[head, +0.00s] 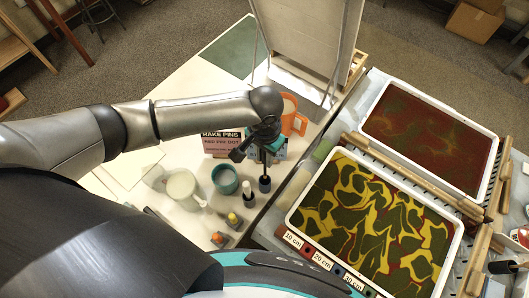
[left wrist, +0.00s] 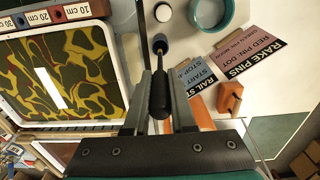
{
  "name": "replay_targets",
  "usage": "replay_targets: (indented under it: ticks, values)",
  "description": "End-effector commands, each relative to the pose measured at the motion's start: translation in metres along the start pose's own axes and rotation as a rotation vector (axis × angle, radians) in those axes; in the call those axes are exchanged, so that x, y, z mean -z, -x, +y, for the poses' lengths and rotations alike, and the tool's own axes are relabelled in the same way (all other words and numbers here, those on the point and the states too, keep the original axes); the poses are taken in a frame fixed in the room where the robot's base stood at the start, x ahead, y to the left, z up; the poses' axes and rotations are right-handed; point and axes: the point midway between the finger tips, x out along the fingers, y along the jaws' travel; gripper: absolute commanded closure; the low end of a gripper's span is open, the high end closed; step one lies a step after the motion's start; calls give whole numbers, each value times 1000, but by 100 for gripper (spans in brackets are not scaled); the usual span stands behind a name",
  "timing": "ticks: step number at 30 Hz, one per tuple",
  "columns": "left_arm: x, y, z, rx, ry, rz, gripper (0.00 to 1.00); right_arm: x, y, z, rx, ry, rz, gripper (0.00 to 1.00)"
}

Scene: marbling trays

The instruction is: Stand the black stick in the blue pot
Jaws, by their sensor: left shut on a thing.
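My left gripper (head: 265,145) is shut on the black stick (left wrist: 158,95), holding it upright above the white worktop. In the left wrist view the thick black part lies between the fingers (left wrist: 160,110), and a thin shaft runs to a dark blue-grey end. That end (head: 264,184) shows below the gripper in the head view; I cannot tell whether it touches the worktop. The blue pot (head: 225,190), teal and open-topped, stands just left of the stick, apart from it. Its rim also shows in the left wrist view (left wrist: 190,22). My right gripper is not in view.
A cream jug (head: 182,190) stands left of the pot. A white-topped bottle (head: 247,190) stands between pot and stick. Small coloured bottles (head: 233,218) are nearer me. Signs (head: 217,143) and an orange mug (head: 300,124) are behind. A marbling tray (head: 290,217) lies to the right.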

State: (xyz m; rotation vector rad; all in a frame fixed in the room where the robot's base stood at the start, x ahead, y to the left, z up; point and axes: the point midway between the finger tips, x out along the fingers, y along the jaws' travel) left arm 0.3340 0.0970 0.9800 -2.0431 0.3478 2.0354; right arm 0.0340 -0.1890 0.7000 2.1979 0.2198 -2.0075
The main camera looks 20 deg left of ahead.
Motion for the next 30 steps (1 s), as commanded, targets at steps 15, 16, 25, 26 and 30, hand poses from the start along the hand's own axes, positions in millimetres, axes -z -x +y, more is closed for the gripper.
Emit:
replay_targets:
  ticks: [15,16,25,26,30]
  values:
    - [0,-33,0,0,0,-1,100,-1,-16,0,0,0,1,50]
    - [0,-35,0,0,0,-1,100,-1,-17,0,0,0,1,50]
    - [0,-53,0,0,0,-1,100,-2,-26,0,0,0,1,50]
    - [0,-54,0,0,0,-1,100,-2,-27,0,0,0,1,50]
    - [0,-63,0,0,1,-1,100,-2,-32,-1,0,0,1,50]
